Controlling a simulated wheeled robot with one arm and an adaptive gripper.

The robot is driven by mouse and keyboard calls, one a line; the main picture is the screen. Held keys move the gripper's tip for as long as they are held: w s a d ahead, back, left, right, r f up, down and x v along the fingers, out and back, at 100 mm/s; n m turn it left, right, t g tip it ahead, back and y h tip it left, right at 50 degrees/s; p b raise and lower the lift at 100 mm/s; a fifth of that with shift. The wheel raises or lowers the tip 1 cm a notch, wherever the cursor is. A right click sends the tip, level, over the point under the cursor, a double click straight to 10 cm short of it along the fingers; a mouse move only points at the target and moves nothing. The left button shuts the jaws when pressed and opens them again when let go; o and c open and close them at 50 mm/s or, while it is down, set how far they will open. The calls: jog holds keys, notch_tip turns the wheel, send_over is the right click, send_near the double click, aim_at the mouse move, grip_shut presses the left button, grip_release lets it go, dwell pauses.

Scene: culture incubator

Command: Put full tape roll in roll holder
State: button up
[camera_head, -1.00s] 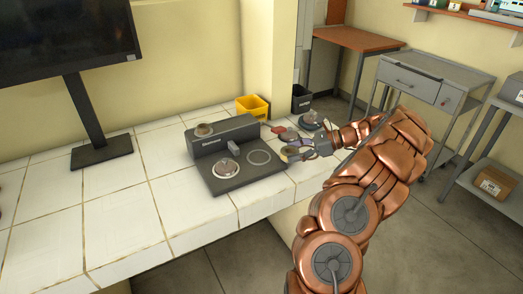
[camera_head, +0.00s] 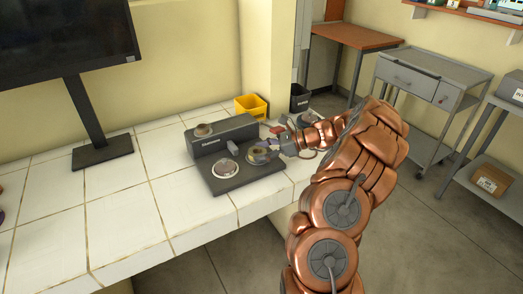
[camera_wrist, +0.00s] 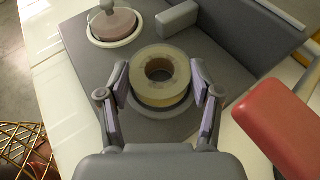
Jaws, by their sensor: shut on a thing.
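The full tape roll (camera_wrist: 160,76), a pale yellow-beige ring with a dark open core, lies flat between the two fingers of my gripper (camera_wrist: 160,88), which is shut on it. In the head view, the roll (camera_head: 258,156) and my gripper (camera_head: 268,151) are over the right side of a dark grey device (camera_head: 226,184). I cannot tell whether the roll touches the device or hovers just above. A second round seat on the left holds a pinkish disc with a knob (camera_wrist: 110,22).
The device's raised back block (camera_head: 225,138) stands behind the seats. A red block (camera_wrist: 280,130) is close to my gripper's right in the wrist view. A yellow bin (camera_head: 252,106) and a monitor (camera_head: 90,130) stand farther back. The white tiled counter (camera_head: 120,215) is clear at left.

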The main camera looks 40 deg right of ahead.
jog(key=shift+f, duration=0.1)
jog(key=o, duration=1)
jog(key=shift+d, duration=0.1)
jog(key=s+d, duration=0.3)
jog(key=s+d+r+b, duration=0.1)
jog(key=s+d, duration=0.2)
jog(key=d, duration=0.1)
jog(key=s+d+b, duration=0.1)
jog(key=s+d, duration=0.2)
jog(key=d, duration=0.1)
jog(key=shift+s+d+r, duration=0.1)
jog(key=shift+d+r, duration=0.05)
jog(key=shift+r, duration=0.05)
